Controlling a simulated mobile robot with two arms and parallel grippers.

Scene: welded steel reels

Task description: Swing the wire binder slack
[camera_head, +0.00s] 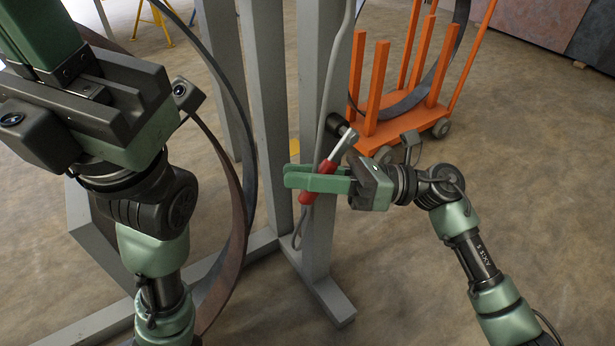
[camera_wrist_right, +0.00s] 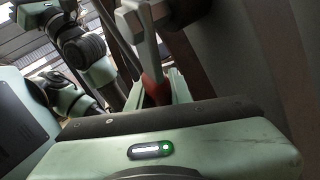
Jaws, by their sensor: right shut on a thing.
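The wire binder shows a red lever handle (camera_head: 326,168) with a bright metal upper part and a dark round end, tilted in front of a grey steel post. A grey cable (camera_head: 333,80) runs down along the post beside it. My right gripper (camera_head: 292,178) is shut on the red handle, its green fingers crossing it. In the right wrist view the red handle (camera_wrist_right: 152,88) sits between the fingers, with the pale metal part above it. My left gripper (camera_head: 45,35) is at the upper left, away from the binder; its fingertips are cut off by the frame edge.
Grey steel posts (camera_head: 268,90) stand on floor beams (camera_head: 325,295). A large steel hoop (camera_head: 237,225) curves behind my left arm. An orange wheeled cart (camera_head: 385,125) with uprights holds another steel band at the back right. The floor at right is open.

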